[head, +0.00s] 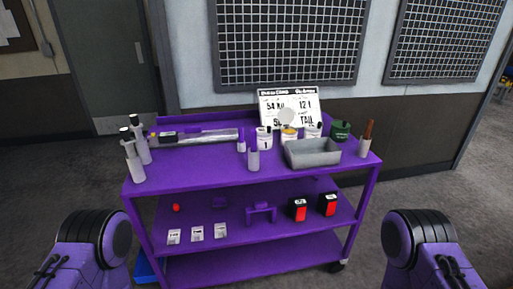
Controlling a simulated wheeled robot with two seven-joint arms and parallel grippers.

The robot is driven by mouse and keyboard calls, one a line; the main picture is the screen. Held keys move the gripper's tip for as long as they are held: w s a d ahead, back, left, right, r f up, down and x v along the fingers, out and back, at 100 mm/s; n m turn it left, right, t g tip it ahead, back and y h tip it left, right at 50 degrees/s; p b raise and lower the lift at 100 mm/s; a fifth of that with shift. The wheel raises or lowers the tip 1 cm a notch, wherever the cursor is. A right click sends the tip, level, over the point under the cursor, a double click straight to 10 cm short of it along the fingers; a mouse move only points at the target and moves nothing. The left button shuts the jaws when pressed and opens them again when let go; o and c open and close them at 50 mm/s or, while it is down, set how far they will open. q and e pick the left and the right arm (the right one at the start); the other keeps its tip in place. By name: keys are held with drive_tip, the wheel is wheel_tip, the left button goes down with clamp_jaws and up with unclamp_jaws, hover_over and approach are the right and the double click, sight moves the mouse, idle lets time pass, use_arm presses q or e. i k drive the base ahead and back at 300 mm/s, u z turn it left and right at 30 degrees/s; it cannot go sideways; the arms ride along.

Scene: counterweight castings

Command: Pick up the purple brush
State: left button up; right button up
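A long purple item (205,130) lies at the back of the top shelf of the purple cart (215,172), behind a clear or silver strip; it may be the purple brush, but it is too small to tell. A small purple-topped item (241,135) stands near the shelf's middle. On the middle shelf are a purple bracket-like piece (261,213) and a small purple lump (219,202). Purple and black links of my two arms show at the lower left and lower right, away from the cart. Neither gripper's fingers are in view.
The top shelf holds white bottles (133,162), a grey tray (312,153), jars, a green pot (340,130), a brown-topped container (366,138) and a sign (290,108). Red-black boxes (299,210) and white cards sit below. The top's front left is mostly clear.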

sight(253, 133)
drive_tip(key=z, duration=1.15)
drive_tip(key=i, duration=1.15)
drive_tip(key=u, duration=2.35)
